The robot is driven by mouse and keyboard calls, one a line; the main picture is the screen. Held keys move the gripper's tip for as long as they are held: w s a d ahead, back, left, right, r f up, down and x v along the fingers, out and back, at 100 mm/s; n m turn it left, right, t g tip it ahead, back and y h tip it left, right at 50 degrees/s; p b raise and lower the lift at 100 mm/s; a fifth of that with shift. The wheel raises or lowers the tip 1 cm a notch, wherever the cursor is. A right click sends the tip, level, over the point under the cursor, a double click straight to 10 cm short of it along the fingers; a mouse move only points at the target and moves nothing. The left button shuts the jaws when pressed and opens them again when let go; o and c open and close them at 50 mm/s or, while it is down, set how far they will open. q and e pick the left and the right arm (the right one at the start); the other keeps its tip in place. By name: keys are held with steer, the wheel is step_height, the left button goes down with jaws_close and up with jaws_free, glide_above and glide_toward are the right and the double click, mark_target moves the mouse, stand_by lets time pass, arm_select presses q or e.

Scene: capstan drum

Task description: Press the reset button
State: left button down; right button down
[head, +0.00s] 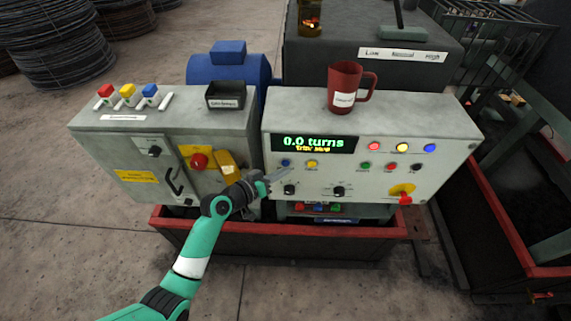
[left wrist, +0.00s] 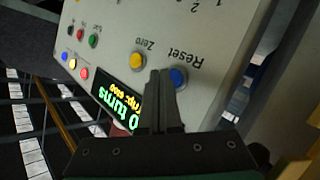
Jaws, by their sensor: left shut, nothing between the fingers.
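The reset button is a blue round button (head: 285,163) at the left of the light grey control panel (head: 440,150), just under the display. In the left wrist view the blue button (left wrist: 178,77) sits beside the printed word "Reset". My left gripper (head: 285,172) is shut and empty, with its fingers pointing at the panel just below the button. In the left wrist view its fingertips (left wrist: 162,73) appear between the blue button and the yellow Zero button (left wrist: 137,60), closer to the blue one. I cannot tell whether they touch the panel. My right gripper is not in view.
The display (head: 315,143) reads "0.0 turns". Black knobs (head: 338,191) lie below the buttons, and a red-and-yellow switch (head: 403,195) at lower right. A red mug (head: 345,88) stands on the panel's top. A grey cabinet (head: 120,150) with an emergency stop (head: 199,161) stands left.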

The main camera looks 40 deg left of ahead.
arm_select(q)
steer(key=shift+w+a, duration=0.25)
steer(key=shift+w+a, duration=0.1)
stand_by(0.4)
steer(key=shift+w+a+f+b, duration=0.2)
steer(key=shift+f+b, duration=0.05)
steer(key=shift+b, duration=0.4)
stand_by(0.6)
steer(key=shift+s+d+r+p, duration=0.1)
steer(key=shift+s+r+p, duration=0.1)
steer(key=shift+p, duration=0.25)
steer(key=shift+s, duration=0.4)
